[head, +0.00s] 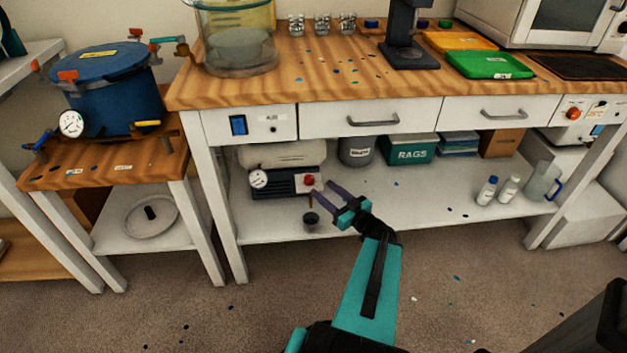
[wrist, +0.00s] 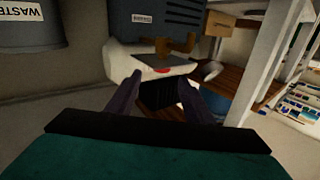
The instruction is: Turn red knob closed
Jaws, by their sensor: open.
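The red knob (head: 309,180) is on the front of a dark pump unit (head: 285,186) on the lower shelf, under the bench. In the wrist view only a small part of the red knob (wrist: 163,70) shows, ahead of and between my two fingertips. My gripper (head: 322,189) is just to the right of and in front of the knob in the head view. Its two purple fingers are spread apart with nothing between them in the wrist view (wrist: 160,82). I cannot tell whether a finger touches the knob.
A round gauge (head: 258,180) is at the pump's left end. A small black object (head: 311,220) stands below the gripper. A grey waste bin (head: 356,151) and green rags box (head: 408,149) stand behind. Drawers (head: 369,119) hang above; the shelf's middle right is mostly clear.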

